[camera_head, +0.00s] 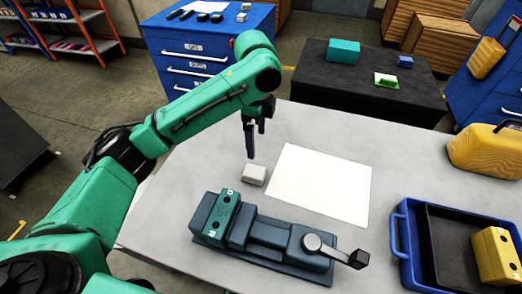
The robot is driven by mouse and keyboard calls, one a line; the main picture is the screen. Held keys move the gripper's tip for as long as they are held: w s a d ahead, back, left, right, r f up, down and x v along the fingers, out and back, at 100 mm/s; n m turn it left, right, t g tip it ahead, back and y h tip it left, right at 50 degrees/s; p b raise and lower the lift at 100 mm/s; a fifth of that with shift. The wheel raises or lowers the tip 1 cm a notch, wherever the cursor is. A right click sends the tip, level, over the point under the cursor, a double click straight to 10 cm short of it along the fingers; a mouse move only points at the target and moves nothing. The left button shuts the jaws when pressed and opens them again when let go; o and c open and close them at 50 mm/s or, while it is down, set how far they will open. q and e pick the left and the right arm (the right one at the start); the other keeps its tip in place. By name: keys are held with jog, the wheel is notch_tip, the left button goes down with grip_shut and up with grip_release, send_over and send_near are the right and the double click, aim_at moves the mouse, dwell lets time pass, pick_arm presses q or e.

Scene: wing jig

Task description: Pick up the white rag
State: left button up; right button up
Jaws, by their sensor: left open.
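A small white block-shaped bundle (254,175), which looks like the folded white rag, lies on the light grey table (190,185). It sits just left of a flat white sheet (320,185) and behind the vise. My left gripper (256,145) points down above and slightly behind the bundle, with its two dark fingers apart and nothing between them. The fingertips appear clear of the bundle. My right gripper is out of view.
A dark blue vise (270,236) with a green block (222,212) in it stands at the front. A blue tray (404,240) holding a black bin and yellow block is at right, with a yellow bag (487,150) behind. A black table (370,85) stands beyond.

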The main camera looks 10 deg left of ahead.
pick_arm(q)
send_over(257, 172)
jog(key=f, duration=0.6)
jog(key=shift+s+a, duration=0.1)
jog(key=shift+s, duration=0.1)
jog(key=f+p, duration=0.1)
jog(key=f, duration=0.6)
jog(key=shift+w+f, duration=0.15)
jog(key=shift+w, duration=0.05)
jog(key=shift+f, duration=0.25)
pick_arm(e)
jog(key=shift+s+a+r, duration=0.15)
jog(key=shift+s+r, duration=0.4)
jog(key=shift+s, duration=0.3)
pick_arm(q)
jog(key=c, duration=1.5)
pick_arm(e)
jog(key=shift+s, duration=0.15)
